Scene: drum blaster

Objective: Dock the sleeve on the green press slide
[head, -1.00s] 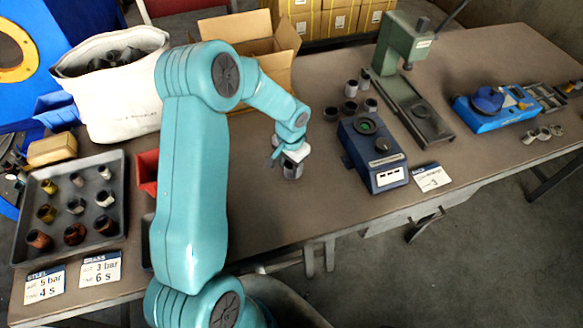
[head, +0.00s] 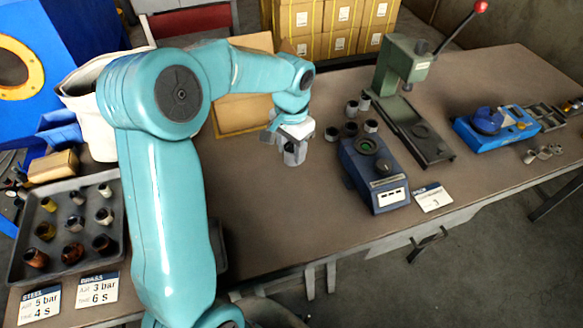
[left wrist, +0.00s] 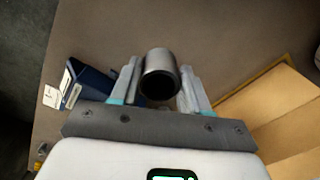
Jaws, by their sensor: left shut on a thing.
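My left gripper (head: 293,142) is shut on a grey metal sleeve (head: 293,156) and holds it over the bench, left of the blue gauge box. In the left wrist view the sleeve (left wrist: 160,75) sits between the two fingers (left wrist: 157,88), its dark open end facing the camera. The green press (head: 405,65) stands at the back right of the bench. Its long slide (head: 432,146) runs forward from the column with a dark round seat on it. The sleeve is well apart from the slide. My right gripper is not in view.
The dark blue box (head: 376,180) with a green-ringed hole stands between my left gripper and the press. Several dark and grey sleeves (head: 352,109) stand behind it. A blue vise-like device (head: 490,122) is at the far right. A cardboard box (head: 243,110) lies behind my arm.

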